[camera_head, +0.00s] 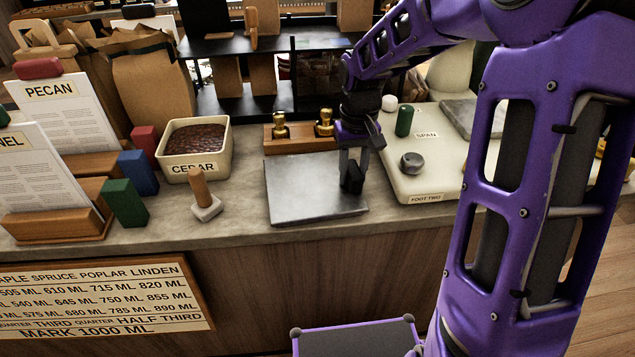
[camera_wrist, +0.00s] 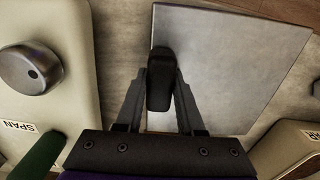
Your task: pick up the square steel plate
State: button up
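The square steel plate (camera_head: 305,190) is a grey, flat slab on the counter, in the middle of the head view. It also fills the upper right of the wrist view (camera_wrist: 235,70). My gripper (camera_head: 352,178) points down at the plate's right edge in the head view.
Right of the plate is a pale board (camera_head: 435,180) with a grey knob (camera_head: 411,163) and a green cylinder (camera_head: 404,121). A wooden block with brass weights (camera_head: 280,126) stands behind the plate. Left are a wooden-handled tool (camera_head: 200,188) and the CEDAR bin (camera_head: 226,140).

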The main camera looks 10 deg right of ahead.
grip_shut()
jog(key=shift+r, duration=0.15)
jog(key=shift+r+p, duration=0.85)
jog(key=shift+r, duration=0.05)
jog(key=shift+r+p, duration=1.05)
jog(key=shift+r, duration=0.2)
jog(key=shift+r+p, duration=0.4)
jog(key=shift+r, duration=0.85)
